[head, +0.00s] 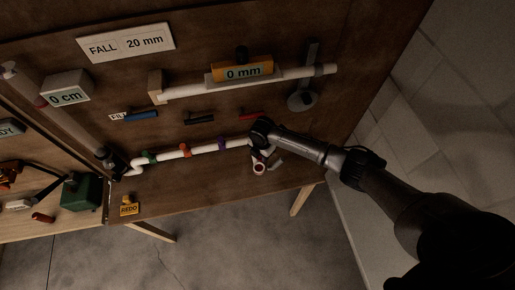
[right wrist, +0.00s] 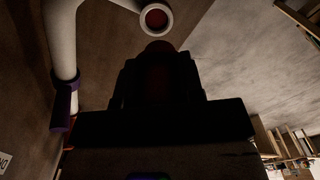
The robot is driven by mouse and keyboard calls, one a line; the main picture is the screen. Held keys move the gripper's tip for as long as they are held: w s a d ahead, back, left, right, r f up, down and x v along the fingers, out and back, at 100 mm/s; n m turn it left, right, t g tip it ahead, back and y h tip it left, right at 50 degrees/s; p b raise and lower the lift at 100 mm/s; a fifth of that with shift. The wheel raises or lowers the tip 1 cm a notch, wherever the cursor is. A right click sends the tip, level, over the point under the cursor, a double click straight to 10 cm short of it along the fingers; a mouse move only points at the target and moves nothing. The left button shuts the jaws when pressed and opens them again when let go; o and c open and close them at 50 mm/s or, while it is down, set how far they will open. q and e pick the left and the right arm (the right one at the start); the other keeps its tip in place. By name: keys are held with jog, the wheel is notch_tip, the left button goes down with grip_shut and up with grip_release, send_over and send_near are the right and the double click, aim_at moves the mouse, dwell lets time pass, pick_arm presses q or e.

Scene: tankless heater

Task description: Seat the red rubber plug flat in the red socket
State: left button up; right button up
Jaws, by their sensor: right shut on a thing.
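The red socket is a white pipe end with a dark red inside, low on the right of the board in the head view (head: 258,168). The right wrist view shows it at the top as a white ring around dark red (right wrist: 156,18). My right gripper (head: 264,150) is beside the pipe end, and its fingers are dark in the wrist view (right wrist: 158,75). It is shut on the red rubber plug (right wrist: 158,47), whose dim rounded red tip points at the ring. A small dark gap seems to lie between tip and ring; depth is hard to tell. My left gripper is not in view.
The white pipe (head: 205,149) with green, orange and purple collars runs left from the socket along the board. A purple collar (right wrist: 64,108) is close on the left in the wrist view. A yellow REDO block (head: 129,206) and green box (head: 80,192) stand lower left.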

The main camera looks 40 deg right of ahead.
jog(key=shift+w+a+r+n, duration=0.1)
jog(key=shift+w+a+n, duration=0.05)
jog(key=shift+w+n, duration=0.15)
jog(key=shift+a, duration=0.25)
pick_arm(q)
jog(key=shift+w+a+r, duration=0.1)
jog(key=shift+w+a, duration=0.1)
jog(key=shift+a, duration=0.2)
pick_arm(e)
jog(key=shift+d, duration=0.1)
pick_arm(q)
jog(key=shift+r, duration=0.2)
pick_arm(e)
jog(key=shift+r, duration=0.1)
jog(key=shift+p, duration=0.35)
notch_tip(320, 180, down, 4)
jog(key=b, duration=0.3)
jog(key=shift+f+b, duration=0.3)
jog(key=shift+f, duration=0.25)
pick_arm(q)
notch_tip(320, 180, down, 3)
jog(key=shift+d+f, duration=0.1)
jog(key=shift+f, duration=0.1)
